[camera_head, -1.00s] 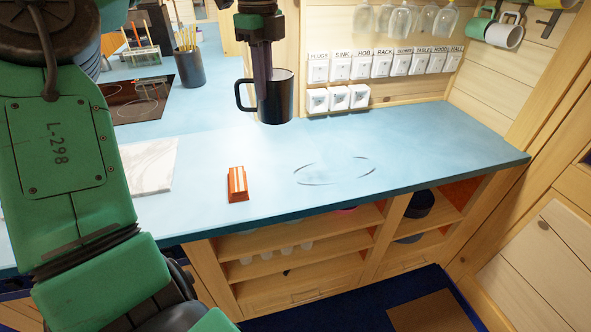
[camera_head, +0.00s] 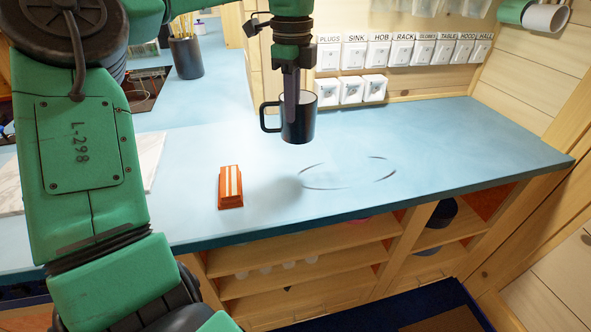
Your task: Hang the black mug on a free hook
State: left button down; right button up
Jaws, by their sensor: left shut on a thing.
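The black mug (camera_head: 299,124) hangs upright in the air above the blue counter, its handle (camera_head: 268,116) pointing left. My left gripper (camera_head: 291,97) comes down from above and is shut on the mug's wall, with a finger inside the rim. At the top right, a green mug and a white mug (camera_head: 547,17) hang at the wall, cut off by the frame edge. The hooks themselves are not clearly seen and no free hook shows. My right gripper is not in view.
An orange striped block (camera_head: 230,187) lies on the blue counter (camera_head: 430,140). Labelled switches (camera_head: 397,50) line the back wall. A dark pencil cup (camera_head: 186,57) and a white board (camera_head: 150,160) are at left. The counter's right part is clear.

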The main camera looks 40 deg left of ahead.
aim_at(293, 134)
pick_arm(q)
notch_tip(293, 134, down, 14)
jog(key=shift+p, duration=0.55)
jog(key=c, duration=0.9)
grip_release()
jog(key=shift+c, duration=0.2)
jog(key=shift+f, duration=0.1)
jog(key=r+b, duration=0.1)
jog(key=r, duration=0.1)
jog(key=r+b, duration=0.1)
jog(key=r, duration=0.1)
jog(key=shift+w+a+r, duration=0.15)
jog(key=shift+w+r, duration=0.05)
jog(key=shift+r, duration=0.1)
notch_tip(293, 134, up, 10)
jog(key=shift+f, duration=0.1)
